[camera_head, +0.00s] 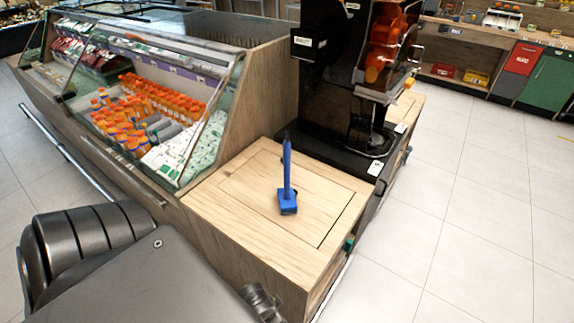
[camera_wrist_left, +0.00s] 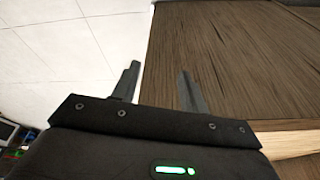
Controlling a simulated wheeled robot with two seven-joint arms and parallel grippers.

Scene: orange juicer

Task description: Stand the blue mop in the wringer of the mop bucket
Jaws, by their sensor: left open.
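A blue upright tool (camera_head: 288,185), with a thin handle and a blocky foot, stands on the wooden counter top (camera_head: 235,195). It may be the blue mop. I cannot make out a mop bucket or a wringer in either view. My left gripper (camera_wrist_left: 160,82) is open and empty in the left wrist view, its fingers apart beside a brown wooden panel (camera_wrist_left: 230,60). The blue tool does not show in that view. My left arm fills the lower left of the head view, and its fingers cannot be made out there. My right gripper is not in view.
A glass-fronted display case (camera_head: 205,125) with orange bottles (camera_head: 150,100) stands at the left. A black juicer (camera_head: 335,75) stands behind the counter top. Tiled floor (camera_head: 470,220) is clear at the right. Red and green cabinets (camera_head: 545,80) stand at the far right.

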